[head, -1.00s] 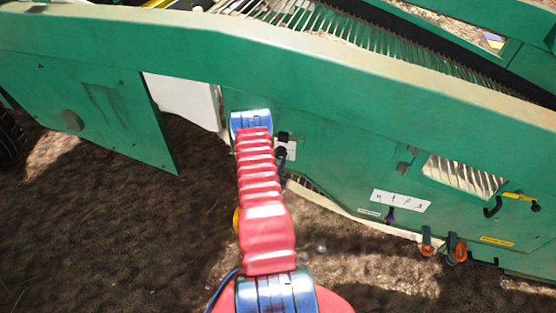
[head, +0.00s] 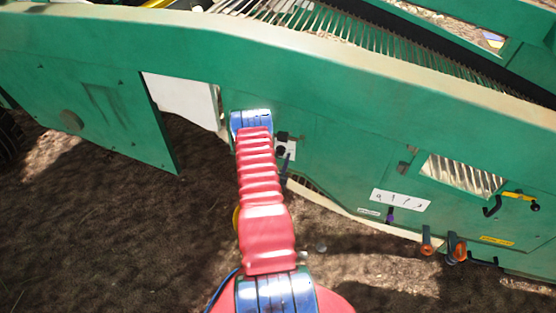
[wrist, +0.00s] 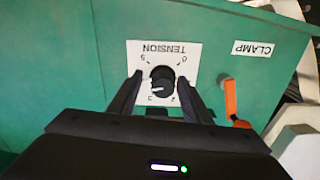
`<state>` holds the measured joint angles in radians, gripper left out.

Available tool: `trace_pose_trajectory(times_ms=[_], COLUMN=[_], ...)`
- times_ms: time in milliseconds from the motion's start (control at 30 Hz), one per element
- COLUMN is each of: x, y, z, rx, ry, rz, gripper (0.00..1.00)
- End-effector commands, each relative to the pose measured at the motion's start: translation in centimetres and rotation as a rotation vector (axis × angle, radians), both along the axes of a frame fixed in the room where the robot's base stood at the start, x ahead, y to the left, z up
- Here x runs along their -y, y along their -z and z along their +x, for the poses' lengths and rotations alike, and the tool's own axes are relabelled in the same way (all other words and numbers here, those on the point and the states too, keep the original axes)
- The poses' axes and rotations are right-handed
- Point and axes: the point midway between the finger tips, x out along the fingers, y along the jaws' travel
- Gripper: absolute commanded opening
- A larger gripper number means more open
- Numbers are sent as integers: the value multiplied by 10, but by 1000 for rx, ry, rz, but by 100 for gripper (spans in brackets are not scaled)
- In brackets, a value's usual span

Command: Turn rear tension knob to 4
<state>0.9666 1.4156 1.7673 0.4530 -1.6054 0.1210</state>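The tension knob (wrist: 162,80) is round and black on a white plate (wrist: 187,62) marked TENSION, which appears upside down in the wrist view. Numbers ring the knob; 5, 0, 2 and 3 can be read. A pale mark on the knob seems to face the 3 side; its exact setting cannot be told. My gripper (wrist: 161,80) is open, with one black finger on each side of the knob and gaps showing between. In the head view a white plate (head: 291,150) shows beside dark gripper parts, and my arm hides much of this area.
An orange lever (wrist: 230,98) stands to the right of the knob, below a CLAMP label (wrist: 252,48). In the head view, a purple knob (head: 390,214) below a white scale plate (head: 400,200) and orange handles (head: 427,240) sit farther right on the green machine panel (head: 330,150).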

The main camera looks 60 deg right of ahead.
Motion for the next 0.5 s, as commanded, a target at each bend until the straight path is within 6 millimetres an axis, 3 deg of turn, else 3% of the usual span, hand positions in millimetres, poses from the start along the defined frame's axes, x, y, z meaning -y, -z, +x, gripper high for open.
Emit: trace_pose_trajectory(times_ms=[300,500], x=[-2,-17], y=[-1,0], z=[2,0], rx=[1,1], ry=[-4,-6], rz=[-1,0], gripper=[46,46])
